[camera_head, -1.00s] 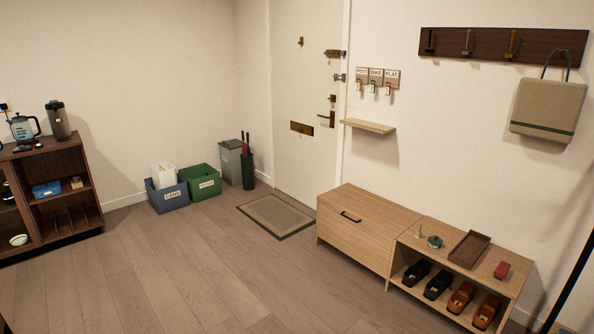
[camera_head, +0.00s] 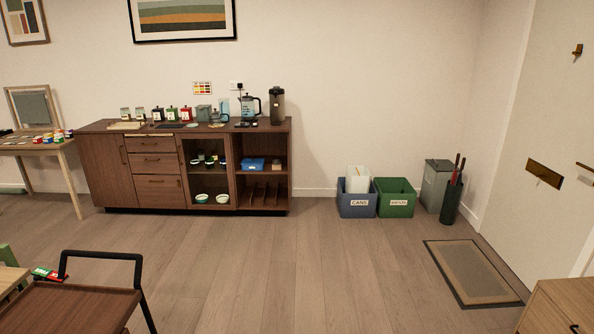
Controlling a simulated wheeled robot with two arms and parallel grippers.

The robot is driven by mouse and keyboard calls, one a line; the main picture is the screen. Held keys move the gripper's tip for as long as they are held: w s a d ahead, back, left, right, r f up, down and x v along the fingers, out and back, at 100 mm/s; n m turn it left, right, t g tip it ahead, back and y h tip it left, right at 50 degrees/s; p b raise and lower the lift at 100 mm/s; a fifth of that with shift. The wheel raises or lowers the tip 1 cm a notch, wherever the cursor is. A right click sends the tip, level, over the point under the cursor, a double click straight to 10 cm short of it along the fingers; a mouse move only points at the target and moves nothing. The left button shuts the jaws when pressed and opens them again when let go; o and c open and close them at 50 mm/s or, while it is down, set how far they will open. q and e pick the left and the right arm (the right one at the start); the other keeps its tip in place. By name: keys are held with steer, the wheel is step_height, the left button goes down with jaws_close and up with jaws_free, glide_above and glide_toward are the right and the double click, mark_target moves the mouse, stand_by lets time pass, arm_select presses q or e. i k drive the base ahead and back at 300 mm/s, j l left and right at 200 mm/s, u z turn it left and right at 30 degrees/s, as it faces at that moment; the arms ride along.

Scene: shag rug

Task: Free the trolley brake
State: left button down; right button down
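A trolley (camera_head: 72,307) with a brown wooden top and a black tubular handle (camera_head: 100,256) stands at the bottom left of the head view. Small red and green tabs (camera_head: 48,274) with pale lettering sit by the top's far left corner, near the handle. The lettering is too small to read surely. The trolley's lower part and wheels are outside the frame. Neither of my grippers is in view.
A dark sideboard (camera_head: 155,203) stands against the back wall, with a kettle and canisters on top. A blue bin (camera_head: 357,208) and a green bin (camera_head: 396,207) stand right of it. A doormat (camera_head: 472,273) lies by the door (camera_head: 540,110). The middle floor is clear.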

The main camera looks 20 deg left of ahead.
mark_target(47, 273)
steer(key=i+u, duration=0.2)
steer(key=u, duration=0.2)
steer(key=i+j+u, duration=0.1)
steer(key=u, duration=0.35)
steer(key=i+l+u, duration=0.1)
steer(key=i+u, duration=0.15)
steer(key=u, duration=0.15)
steer(key=i+l+u, duration=0.1)
steer(key=u, duration=0.3)
steer(key=i+l+u, duration=0.2)
steer(key=u, duration=0.25)
